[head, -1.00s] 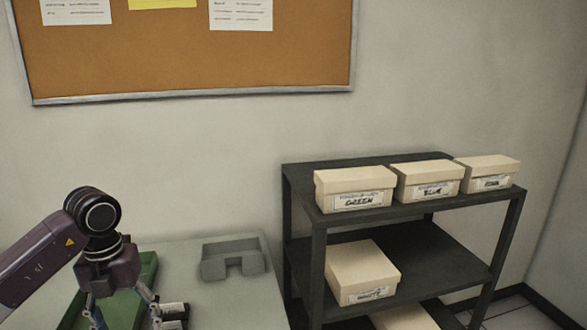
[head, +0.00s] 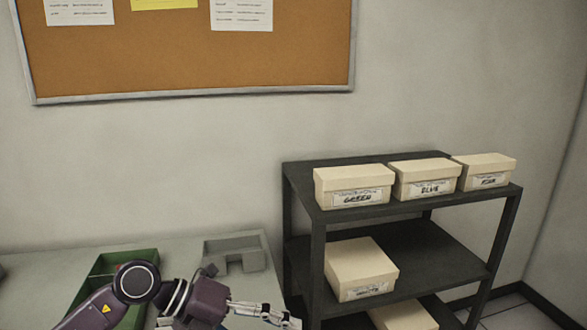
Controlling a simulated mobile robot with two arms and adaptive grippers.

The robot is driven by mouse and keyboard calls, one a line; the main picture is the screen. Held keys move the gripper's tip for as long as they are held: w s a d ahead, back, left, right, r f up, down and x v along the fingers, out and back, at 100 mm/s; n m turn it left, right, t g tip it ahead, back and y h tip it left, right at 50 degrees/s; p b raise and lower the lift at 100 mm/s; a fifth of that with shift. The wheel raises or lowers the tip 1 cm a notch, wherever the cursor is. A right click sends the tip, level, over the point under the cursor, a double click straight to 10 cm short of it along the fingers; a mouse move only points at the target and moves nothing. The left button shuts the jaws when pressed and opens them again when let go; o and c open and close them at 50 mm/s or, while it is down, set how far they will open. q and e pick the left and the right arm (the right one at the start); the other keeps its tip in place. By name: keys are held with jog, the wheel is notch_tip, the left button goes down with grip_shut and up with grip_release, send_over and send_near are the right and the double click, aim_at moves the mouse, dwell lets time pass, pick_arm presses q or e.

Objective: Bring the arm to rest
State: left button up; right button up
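My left arm comes in from the bottom left over the grey table (head: 205,278). Its gripper (head: 277,317) points right at the bottom edge of the view, by the table's right side and in front of the dark shelf (head: 303,240). The fingers are seen from the side and partly cut off by the frame, so I cannot tell whether they are open or shut. I see nothing held between them. My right arm and gripper are out of view.
A green tray (head: 140,258) and a grey holder (head: 236,253) are on the table. The shelf holds cream boxes labelled GREEN (head: 355,185) and BLUE (head: 426,178), another at the right (head: 486,171), and one on the middle level (head: 362,268).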

pick_arm(q)
jog(key=s+d+r+n+t+h, duration=0.1)
jog(key=d+r+n+t+h, duration=0.1)
jog(key=d+r+h, duration=0.5)
jog(key=w+a+r+n+t, duration=0.3)
jog(key=a+r+n+t, duration=0.1)
jog(key=r+n+t, duration=0.55)
jog(key=w+a+f+n+t+y, duration=0.2)
jog(key=a+f+n+t+y, duration=0.2)
jog(key=a+n+y, duration=0.25)
jog(key=w+a+f+n+t+y, duration=0.35)
jog(key=a+n+y, duration=0.2)
jog(key=n, duration=0.25)
jog(key=s+a+f+n+g+y, duration=0.3)
jog(key=a+f+n+y, duration=0.25)
jog(key=f, duration=0.55)
jog(key=s+a+f+n+g+y, duration=0.3)
jog(key=s+f+g, duration=0.4)
jog(key=s+f, duration=0.55)
jog(key=s+f+g+h, duration=0.3)
jog(key=s+f+g, duration=0.45)
jog(key=s, duration=0.75)
notch_tip(320, 180, down, 26)
jog(key=s, duration=0.1)
jog(key=s+a+f+g, duration=0.1)
jog(key=s+a+f, duration=0.1)
jog(key=s+f, duration=1.6)
jog(key=shift+a+y, duration=0.15)
jog(key=shift+y, duration=0.2)
